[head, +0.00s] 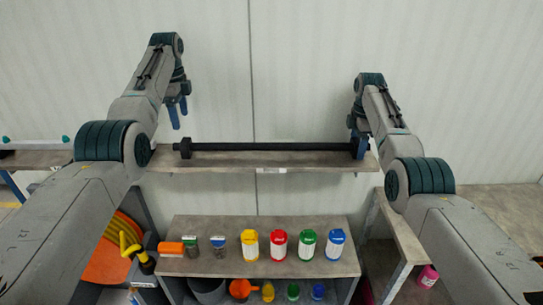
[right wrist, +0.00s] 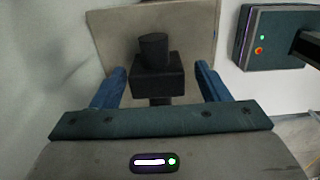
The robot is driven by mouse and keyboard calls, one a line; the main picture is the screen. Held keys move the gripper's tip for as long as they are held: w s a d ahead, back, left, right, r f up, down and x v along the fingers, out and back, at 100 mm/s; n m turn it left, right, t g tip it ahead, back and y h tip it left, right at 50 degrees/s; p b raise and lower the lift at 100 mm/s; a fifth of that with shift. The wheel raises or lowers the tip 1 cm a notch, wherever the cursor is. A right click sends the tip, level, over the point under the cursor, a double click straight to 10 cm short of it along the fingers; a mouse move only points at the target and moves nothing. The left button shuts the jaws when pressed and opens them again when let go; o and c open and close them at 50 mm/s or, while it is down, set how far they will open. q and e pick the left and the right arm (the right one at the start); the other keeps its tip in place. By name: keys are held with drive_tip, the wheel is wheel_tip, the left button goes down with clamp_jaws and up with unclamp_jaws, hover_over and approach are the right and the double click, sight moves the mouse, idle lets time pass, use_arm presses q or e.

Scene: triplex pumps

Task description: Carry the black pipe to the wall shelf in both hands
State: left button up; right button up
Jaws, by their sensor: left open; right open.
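The black pipe (head: 270,146) lies along the wall shelf (head: 233,162), with a dark block near each end. My left gripper (head: 178,113) is open and empty, raised above the pipe's left end and apart from it. My right gripper (head: 359,145) is at the pipe's right end. In the right wrist view its two blue fingers (right wrist: 160,88) are open, one on each side of the pipe's dark end block (right wrist: 157,72), with gaps visible. The shelf's surface (right wrist: 105,37) shows beyond the block.
Below the shelf, a lower table (head: 205,228) holds several coloured jars and an orange item (head: 171,248). A side table (head: 402,235) stands at right. A dark green box (right wrist: 258,38) is at the right wrist view's upper right.

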use_arm(q)
drive_tip(key=shift+r, duration=0.15)
use_arm(e)
wheel_tip(320, 180, up, 12)
idle(0.3)
drive_tip(key=shift+f, duration=0.15)
